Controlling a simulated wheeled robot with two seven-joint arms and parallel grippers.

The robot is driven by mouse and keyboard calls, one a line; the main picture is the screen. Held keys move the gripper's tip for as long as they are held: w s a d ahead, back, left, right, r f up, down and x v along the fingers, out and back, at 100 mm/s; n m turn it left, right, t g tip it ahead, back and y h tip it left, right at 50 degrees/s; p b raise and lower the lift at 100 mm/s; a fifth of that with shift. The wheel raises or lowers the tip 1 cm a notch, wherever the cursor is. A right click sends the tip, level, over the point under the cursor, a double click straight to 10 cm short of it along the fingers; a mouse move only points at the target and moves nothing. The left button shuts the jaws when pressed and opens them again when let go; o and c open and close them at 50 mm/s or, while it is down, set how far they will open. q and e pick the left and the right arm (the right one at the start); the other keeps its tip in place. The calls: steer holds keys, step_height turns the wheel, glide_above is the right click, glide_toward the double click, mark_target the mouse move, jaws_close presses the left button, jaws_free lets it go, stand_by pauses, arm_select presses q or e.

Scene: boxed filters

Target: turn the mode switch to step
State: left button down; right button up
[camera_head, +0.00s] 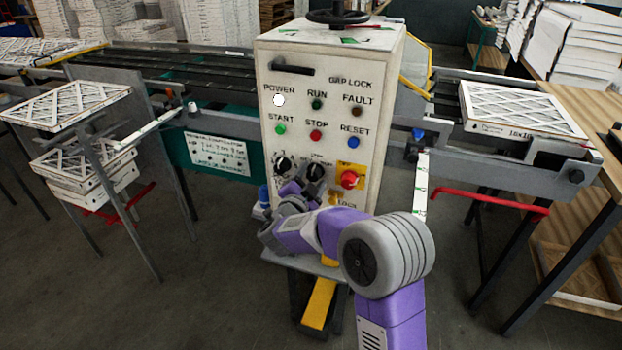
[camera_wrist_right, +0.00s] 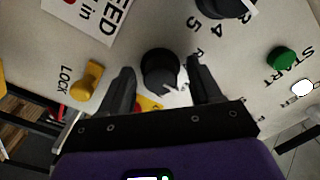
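The mode switch (camera_head: 315,171) is a black round knob on the front of the pale control box. Its legend is mostly hidden by my right arm in the head view. In the right wrist view the mode switch (camera_wrist_right: 159,70) sits between the two fingers of my right gripper (camera_wrist_right: 160,78), with a narrow gap on each side. A white pointer mark shows on the knob's lower right there. In the head view my right gripper (camera_head: 300,187) is at the lower panel, just below the knobs. My left gripper is not in view.
A numbered black dial (camera_head: 284,166) is left of the switch. A red stop button (camera_head: 348,179) on a yellow plate is to its right. A yellow lock knob (camera_wrist_right: 88,80) and green start button (camera_wrist_right: 282,58) are also nearby. Conveyor rails flank the box.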

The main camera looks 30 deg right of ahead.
steer(key=p+v, duration=0.1)
steer(key=v, duration=0.6)
steer(key=shift+s+a, duration=0.15)
steer(key=shift+s, duration=0.05)
stand_by(0.4)
